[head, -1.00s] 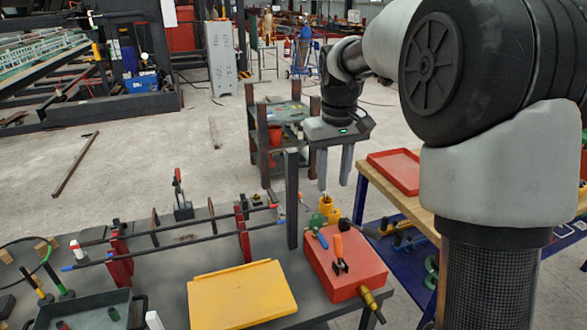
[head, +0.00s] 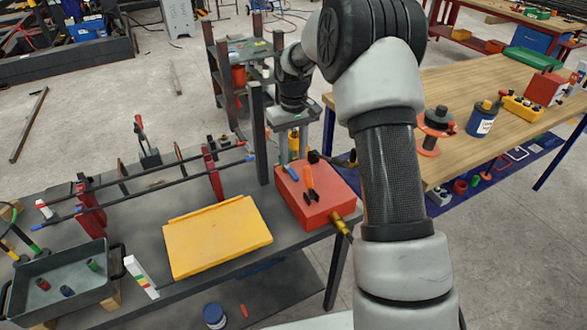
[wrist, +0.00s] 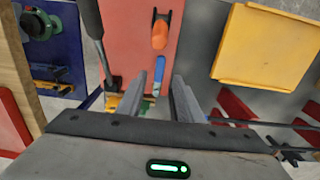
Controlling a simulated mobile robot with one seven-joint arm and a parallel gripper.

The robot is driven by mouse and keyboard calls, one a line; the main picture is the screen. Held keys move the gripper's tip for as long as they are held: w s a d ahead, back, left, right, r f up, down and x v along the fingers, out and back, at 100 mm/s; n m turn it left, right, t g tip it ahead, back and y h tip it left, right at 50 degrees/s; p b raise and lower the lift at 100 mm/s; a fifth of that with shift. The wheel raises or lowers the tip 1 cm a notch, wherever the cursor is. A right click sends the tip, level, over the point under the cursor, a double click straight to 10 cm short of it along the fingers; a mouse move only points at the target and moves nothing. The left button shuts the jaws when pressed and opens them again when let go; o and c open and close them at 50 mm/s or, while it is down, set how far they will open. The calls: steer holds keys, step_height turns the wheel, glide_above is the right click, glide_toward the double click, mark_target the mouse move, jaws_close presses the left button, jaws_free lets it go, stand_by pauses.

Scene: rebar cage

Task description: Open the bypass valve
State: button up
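A red box (head: 322,204) sits at the right end of the dark bench, with an orange-handled lever (head: 309,178) on top. A blue handle (head: 293,172) lies at its back edge, with a yellow fitting (head: 303,138) behind it. The wrist view shows the orange handle (wrist: 160,36), the blue handle (wrist: 160,68), a black-handled lever (wrist: 93,22) and part of the yellow fitting (wrist: 133,98). I cannot tell which is the bypass valve. My gripper (head: 293,158) points down, open and empty, above the back edge of the box; its fingertips (wrist: 168,70) appear beside the blue handle.
A dark upright post (head: 258,135) stands just left of my gripper. A yellow panel (head: 217,237) lies left of the box, and a brass fitting (head: 341,224) sticks out at its front. A wooden table (head: 470,90) stands on the right. Long rods in red holders (head: 212,172) run behind.

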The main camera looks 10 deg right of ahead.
mark_target(294, 175)
step_height(294, 175, down, 6)
steer(key=shift+f, duration=0.1)
steer(key=shift+c, duration=0.5)
jaws_close()
